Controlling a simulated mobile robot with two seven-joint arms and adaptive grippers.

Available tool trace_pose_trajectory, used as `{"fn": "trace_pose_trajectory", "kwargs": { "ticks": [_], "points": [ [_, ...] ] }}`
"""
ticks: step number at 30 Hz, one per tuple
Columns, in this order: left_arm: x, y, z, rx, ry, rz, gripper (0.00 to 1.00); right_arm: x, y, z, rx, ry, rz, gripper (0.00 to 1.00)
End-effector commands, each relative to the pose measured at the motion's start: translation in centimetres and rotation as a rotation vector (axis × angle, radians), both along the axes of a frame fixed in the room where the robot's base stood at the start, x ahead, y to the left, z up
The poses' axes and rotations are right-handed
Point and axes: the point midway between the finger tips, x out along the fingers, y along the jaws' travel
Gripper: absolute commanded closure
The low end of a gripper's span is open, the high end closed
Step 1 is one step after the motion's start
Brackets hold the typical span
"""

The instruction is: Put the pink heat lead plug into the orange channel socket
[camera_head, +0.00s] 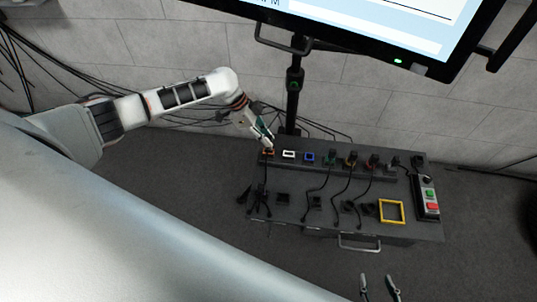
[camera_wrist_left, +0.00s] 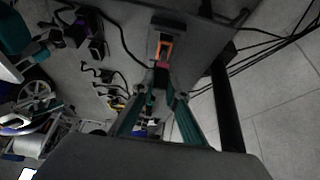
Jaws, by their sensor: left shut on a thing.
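The orange channel socket (camera_wrist_left: 165,50) shows in the left wrist view as an orange-rimmed opening on a dark block. In the head view it (camera_head: 268,152) is at the left end of the socket row. My left gripper (camera_wrist_left: 160,98) is shut on the pink heat lead plug (camera_wrist_left: 162,65), whose small pink part shows just at the near edge of the orange rim. I cannot tell whether the plug touches the socket. In the head view my left gripper (camera_head: 268,143) is right at the orange socket and partly hides it. My right gripper (camera_head: 379,287) is at the bottom edge, fingers apart and empty.
White (camera_head: 289,154) and blue (camera_head: 309,157) sockets stand to the right, followed by several plugged channels with black leads. A yellow square frame (camera_head: 391,211) and a button box (camera_head: 428,198) are at the bench's right. A black post (camera_head: 293,100) rises behind the bench.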

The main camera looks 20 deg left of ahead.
Motion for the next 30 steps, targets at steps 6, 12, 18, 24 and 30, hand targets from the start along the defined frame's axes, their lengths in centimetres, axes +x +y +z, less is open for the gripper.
{"fn": "trace_pose_trajectory", "kwargs": {
  "ticks": [6, 12, 18, 24, 30],
  "points": [
    [0.0, 0.0, -0.1, 0.000, 0.000, 0.000, 1.00, -0.1, -0.1, -0.1, -0.003, 0.002, 0.000, 0.60],
    [0.0, 0.0, -0.7, 0.000, 0.001, 0.000, 1.00, -0.3, -0.1, -0.6, -0.001, 0.008, 0.001, 0.60],
    [0.0, 0.0, -1.2, 0.000, 0.001, 0.000, 1.00, -0.5, 0.0, -1.1, -0.001, 0.013, 0.000, 0.60],
    [-0.1, 0.0, -1.8, -0.001, 0.002, 0.000, 1.00, -0.8, 0.0, -1.6, -0.001, 0.020, 0.000, 0.60],
    [-0.1, 0.0, -2.4, -0.001, 0.002, 0.000, 1.00, -1.2, 0.0, -2.3, -0.003, 0.031, 0.001, 0.60]
  ]
}}
